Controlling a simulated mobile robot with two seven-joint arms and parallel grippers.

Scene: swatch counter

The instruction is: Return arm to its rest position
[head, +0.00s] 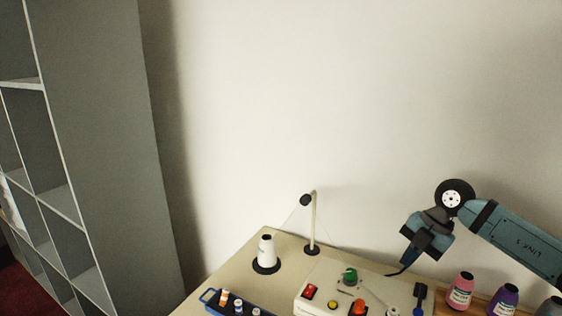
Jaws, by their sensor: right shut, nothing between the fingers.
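My right arm (518,240) comes in from the right edge, bent at a dark round joint. My right gripper (404,267) hangs from it, tilted down and to the left. Its fingers are shut with nothing between them. In the picture it is just above the back right part of the control box (325,276); I cannot tell whether it touches anything. My left gripper is not in view.
Pink (460,290) and purple (503,301) thread cones stand below my right arm. A white cone (266,252) and a thin post (313,225) stand further left on the counter. A blue tray (209,297) holds small spools. A grey shelf (105,130) fills the left.

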